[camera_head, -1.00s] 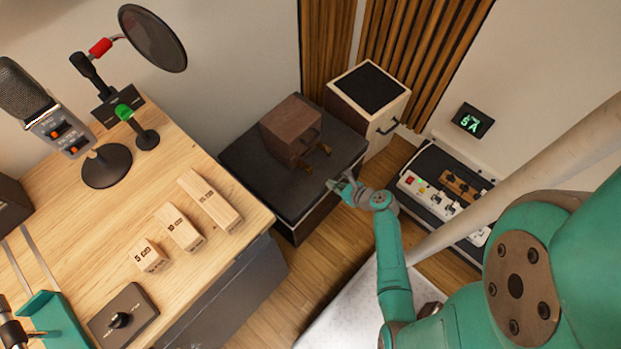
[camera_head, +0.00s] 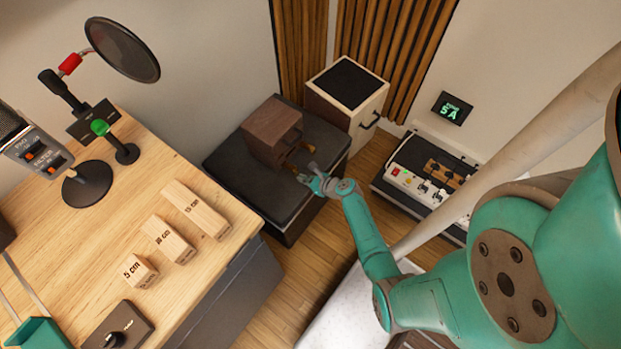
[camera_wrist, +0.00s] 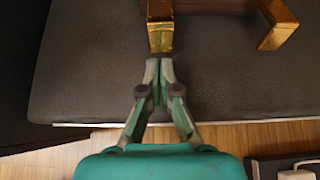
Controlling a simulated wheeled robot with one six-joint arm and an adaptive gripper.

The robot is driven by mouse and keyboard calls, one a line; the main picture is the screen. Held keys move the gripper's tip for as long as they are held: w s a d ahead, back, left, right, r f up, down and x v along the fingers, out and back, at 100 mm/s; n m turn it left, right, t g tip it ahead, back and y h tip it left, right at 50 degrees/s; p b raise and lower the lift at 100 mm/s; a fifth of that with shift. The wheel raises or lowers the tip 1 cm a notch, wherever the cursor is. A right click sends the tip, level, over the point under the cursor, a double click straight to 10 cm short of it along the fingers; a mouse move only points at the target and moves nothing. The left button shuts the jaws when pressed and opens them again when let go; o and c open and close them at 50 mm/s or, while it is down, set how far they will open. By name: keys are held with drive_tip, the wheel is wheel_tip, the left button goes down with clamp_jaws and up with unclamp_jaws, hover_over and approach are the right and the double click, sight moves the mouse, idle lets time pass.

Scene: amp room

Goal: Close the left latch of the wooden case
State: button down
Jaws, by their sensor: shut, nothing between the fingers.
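The wooden case (camera_head: 272,128) is a dark brown box on a black padded top. Two brass latches stick out from its front side. In the wrist view the left latch (camera_wrist: 160,38) lies straight ahead of my gripper, and the right latch (camera_wrist: 279,28) stands apart to the right. My gripper (camera_wrist: 160,66) is shut and empty, its fingertips at the near end of the left latch; I cannot tell whether they touch. In the head view my gripper (camera_head: 305,177) is just in front of the case and partly hides the latches.
The case stands on a black padded bench (camera_head: 235,165). A cream cabinet with a black top (camera_head: 347,85) stands close behind it. A wooden desk (camera_head: 90,240) with blocks and a microphone is at the left. A switch panel (camera_head: 425,183) is at the right.

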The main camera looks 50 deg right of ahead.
drive_tip(key=shift+w+f, duration=0.3)
drive_tip(key=shift+w, duration=0.2)
